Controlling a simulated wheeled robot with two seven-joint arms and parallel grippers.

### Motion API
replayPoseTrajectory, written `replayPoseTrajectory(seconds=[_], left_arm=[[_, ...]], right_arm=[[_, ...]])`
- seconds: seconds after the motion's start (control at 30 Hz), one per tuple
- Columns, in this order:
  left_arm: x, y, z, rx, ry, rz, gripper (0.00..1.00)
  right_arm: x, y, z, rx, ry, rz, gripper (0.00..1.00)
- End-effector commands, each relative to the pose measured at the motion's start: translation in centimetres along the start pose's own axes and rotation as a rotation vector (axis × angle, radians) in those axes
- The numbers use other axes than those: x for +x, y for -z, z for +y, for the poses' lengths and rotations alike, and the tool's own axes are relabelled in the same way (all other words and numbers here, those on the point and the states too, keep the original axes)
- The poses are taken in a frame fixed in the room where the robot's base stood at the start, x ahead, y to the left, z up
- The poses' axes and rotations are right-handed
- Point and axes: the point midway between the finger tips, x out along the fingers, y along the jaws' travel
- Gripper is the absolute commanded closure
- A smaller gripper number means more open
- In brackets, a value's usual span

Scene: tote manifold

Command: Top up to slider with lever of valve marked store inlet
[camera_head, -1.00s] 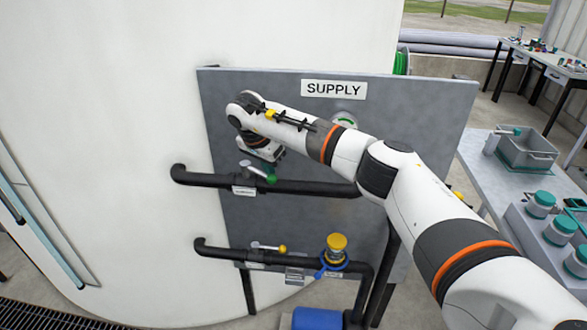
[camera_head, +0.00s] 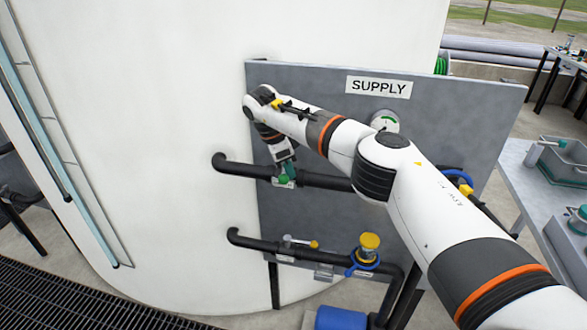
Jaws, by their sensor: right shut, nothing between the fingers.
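My right gripper (camera_head: 283,165) is shut and empty, pointing down at the upper pipe's valve. It is at or just above the green lever tip (camera_head: 286,179); I cannot tell whether they touch. The arm and gripper hide most of that lever. The valve's white label (camera_head: 283,185) is too small to read. A second valve with a yellow-tipped lever (camera_head: 300,242) sits on the lower pipe, its label (camera_head: 285,258) also unreadable. A long teal sight strip (camera_head: 92,229) runs down the white tank at left; a dark length beside it ends partway down. My left gripper is out of view.
The grey panel (camera_head: 310,215) carries a SUPPLY sign (camera_head: 379,87), a round dial (camera_head: 385,121) with a green mark, and a yellow-topped fitting (camera_head: 369,245) with a blue ring. A blue container (camera_head: 341,318) stands below. A bench with a grey tote is at right.

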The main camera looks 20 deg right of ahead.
Motion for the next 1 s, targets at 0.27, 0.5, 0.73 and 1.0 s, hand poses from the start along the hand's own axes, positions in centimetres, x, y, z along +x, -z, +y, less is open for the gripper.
replayPoseTrajectory(seconds=[0.27,0.5,0.73,1.0], left_arm=[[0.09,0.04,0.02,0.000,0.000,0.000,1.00],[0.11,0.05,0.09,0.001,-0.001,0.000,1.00],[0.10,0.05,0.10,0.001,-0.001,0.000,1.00],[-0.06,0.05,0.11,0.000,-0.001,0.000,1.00]], right_arm=[[-0.15,0.55,0.11,-0.002,-0.001,0.000,1.00],[-0.20,0.70,0.17,-0.003,-0.001,0.001,1.00],[-0.23,0.74,0.18,-0.003,-0.002,0.001,1.00],[-0.45,0.74,0.17,-0.004,-0.003,0.002,1.00]])
